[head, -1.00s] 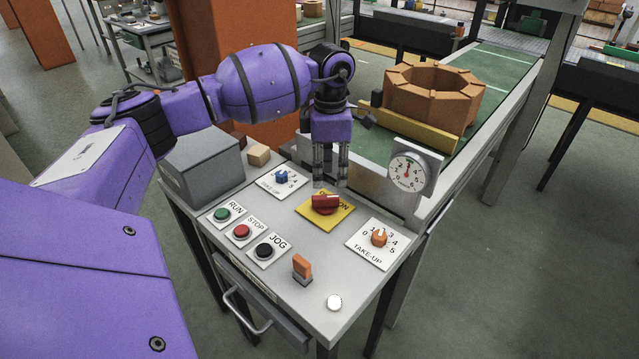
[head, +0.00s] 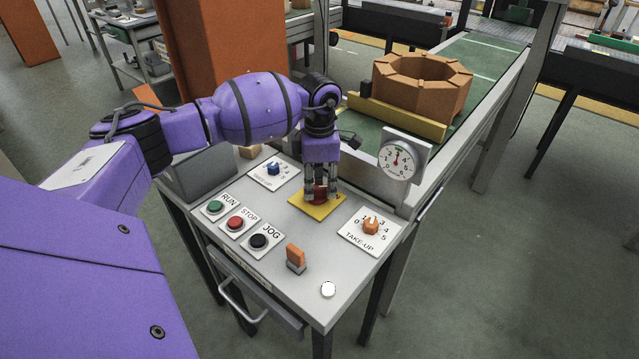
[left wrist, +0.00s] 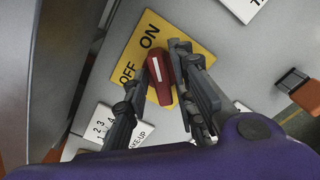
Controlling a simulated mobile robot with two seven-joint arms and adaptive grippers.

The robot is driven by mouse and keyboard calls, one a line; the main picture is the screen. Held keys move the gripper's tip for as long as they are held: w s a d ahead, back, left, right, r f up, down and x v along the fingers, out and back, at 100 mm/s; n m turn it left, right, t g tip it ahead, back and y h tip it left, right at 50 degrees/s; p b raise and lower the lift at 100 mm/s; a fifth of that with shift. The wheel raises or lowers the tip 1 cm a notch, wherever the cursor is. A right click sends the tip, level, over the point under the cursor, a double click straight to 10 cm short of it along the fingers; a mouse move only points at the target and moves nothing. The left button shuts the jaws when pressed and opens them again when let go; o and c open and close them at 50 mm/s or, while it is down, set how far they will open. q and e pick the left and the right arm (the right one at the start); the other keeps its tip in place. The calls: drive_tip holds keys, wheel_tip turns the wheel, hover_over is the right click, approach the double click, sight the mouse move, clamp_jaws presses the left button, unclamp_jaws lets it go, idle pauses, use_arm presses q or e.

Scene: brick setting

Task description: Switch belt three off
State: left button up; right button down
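A red rotary switch (head: 319,190) sits on a yellow plate (head: 310,208) on the grey control desk. In the left wrist view the red switch (left wrist: 160,80) has a white line whose upper end points roughly towards ON; OFF is printed to the left. My left gripper (head: 321,197) points down over the switch and partly hides it in the head view. In the left wrist view its fingers (left wrist: 158,70) are apart, one on each side of the switch, the right finger closer to it. My right gripper is not in view.
The desk also holds green RUN (head: 215,206), red STOP (head: 235,223) and black JOG (head: 259,241) buttons, an orange take-up knob (head: 371,226), a blue knob (head: 273,169) and an orange lever (head: 296,257). A dial gauge (head: 397,161) stands right of the gripper, before the green belt (head: 478,62).

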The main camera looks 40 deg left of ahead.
use_arm(q)
clamp_jaws()
